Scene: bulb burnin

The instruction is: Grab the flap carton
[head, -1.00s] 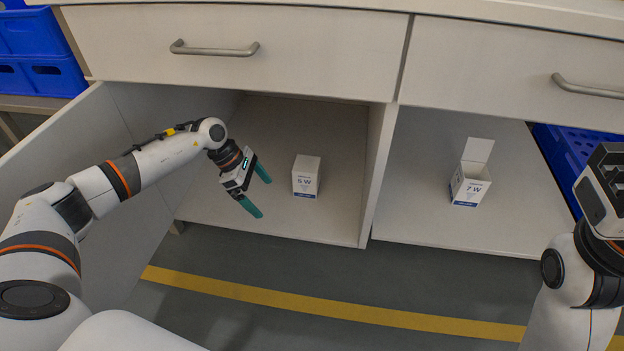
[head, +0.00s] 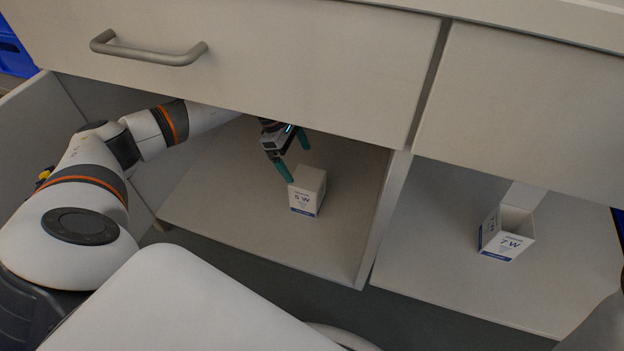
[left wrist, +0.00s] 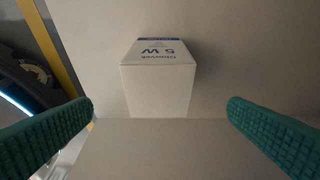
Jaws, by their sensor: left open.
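The white flap carton (head: 505,240), marked 7 W, stands upright in the right compartment with its flap (head: 524,195) raised at the back. A second white carton (head: 305,199), marked 5 W, stands in the left compartment; its top shows no raised flap in the head view. My left gripper (head: 297,158) is open just behind and above the 5 W carton, far from the flap carton. In the left wrist view the 5 W carton (left wrist: 158,85) lies between the two green fingers, with gaps on both sides. My right gripper is out of view.
An upright divider (head: 382,220) separates the two compartments. A drawer front with a metal handle (head: 148,49) overhangs the left compartment. The shelf (head: 245,205) around the cartons is clear. A blue crate (head: 14,50) is at the upper left.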

